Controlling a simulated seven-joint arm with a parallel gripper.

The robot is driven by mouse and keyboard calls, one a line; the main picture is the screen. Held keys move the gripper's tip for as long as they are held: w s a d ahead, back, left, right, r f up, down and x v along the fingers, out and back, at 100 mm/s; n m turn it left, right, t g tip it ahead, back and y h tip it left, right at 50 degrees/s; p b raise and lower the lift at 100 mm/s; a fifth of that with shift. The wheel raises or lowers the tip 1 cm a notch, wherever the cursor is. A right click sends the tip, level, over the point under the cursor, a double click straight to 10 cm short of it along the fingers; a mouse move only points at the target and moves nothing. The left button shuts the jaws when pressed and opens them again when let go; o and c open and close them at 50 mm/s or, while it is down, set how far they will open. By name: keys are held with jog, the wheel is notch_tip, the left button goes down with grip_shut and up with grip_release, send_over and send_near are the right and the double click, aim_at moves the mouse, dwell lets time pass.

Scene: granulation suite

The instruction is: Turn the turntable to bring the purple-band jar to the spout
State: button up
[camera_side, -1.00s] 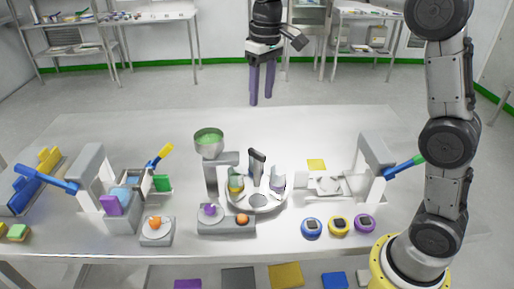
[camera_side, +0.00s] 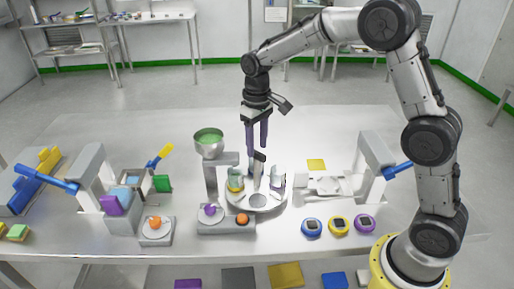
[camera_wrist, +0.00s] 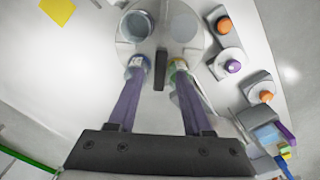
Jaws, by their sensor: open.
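The turntable (camera_side: 258,207) is a round pale disc at mid-table, also in the wrist view (camera_wrist: 199,45). A dark upright handle (camera_side: 259,157) stands on it; from above it is a dark bar (camera_wrist: 160,72). A jar with a yellow-green band (camera_side: 236,183) stands at its left and another pale jar (camera_side: 277,182) at its right. I cannot make out which jar has the purple band. A bowl-like hopper with green content (camera_side: 208,143) stands behind left on a grey post; its spout is not clear. My gripper (camera_side: 257,150) is open, fingers pointing down, fingertips at the handle's top, one either side in the wrist view (camera_wrist: 159,70).
Blue, yellow and purple round devices (camera_side: 338,226) lie front right. Blue-levered stations stand left (camera_side: 90,175) and right (camera_side: 372,160). A yellow square (camera_side: 316,164) lies on clear table behind right.

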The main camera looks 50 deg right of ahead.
jog(key=shift+f, duration=0.85)
jog(key=shift+c, duration=0.2)
grip_shut()
dwell(0.7)
